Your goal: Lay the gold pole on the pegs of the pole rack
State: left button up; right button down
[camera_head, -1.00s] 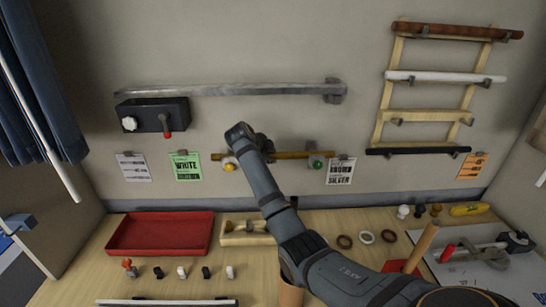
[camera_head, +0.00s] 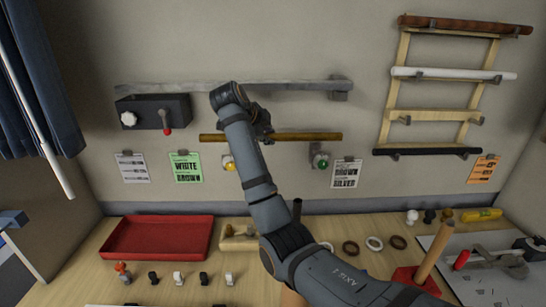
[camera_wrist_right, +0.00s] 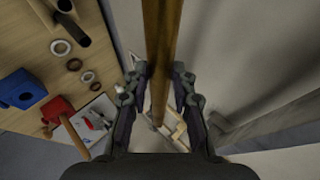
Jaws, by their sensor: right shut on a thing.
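The gold pole (camera_head: 310,137) is level in front of the wall, above the yellow-knobbed bracket (camera_head: 229,163) and the green-knobbed bracket (camera_head: 320,160), and apart from them. My right gripper (camera_head: 262,128) is shut on it left of its middle, partly hidden by my arm. In the right wrist view the pole (camera_wrist_right: 163,40) runs between the fingers of the gripper (camera_wrist_right: 158,80). The wooden pole rack (camera_head: 390,100) hangs on the wall at right. It holds a brown pole (camera_head: 460,25) on top, a white pole (camera_head: 455,73) below and a black pole (camera_head: 425,151) lowest. The third pegs (camera_head: 405,120) are bare.
A grey rail (camera_head: 300,87) runs along the wall just above the gold pole, with a black box (camera_head: 150,112) under its left end. Printed cards (camera_head: 347,173) hang lower. The table holds a red tray (camera_head: 160,238), rings (camera_head: 374,243) and an upright wooden rod (camera_head: 427,252).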

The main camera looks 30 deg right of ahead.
pick_arm(q)
notch_tip(320, 180, down, 2)
jog(key=shift+s+b, duration=0.1)
jog(key=shift+b, duration=0.35)
pick_arm(e)
jog(key=s+a+r, duration=0.4)
jog(key=s+a, duration=0.1)
jog(key=a, duration=0.2)
jog(key=shift+s+a, duration=0.15)
jog(key=shift+s, duration=0.1)
jog(key=shift+w, duration=0.1)
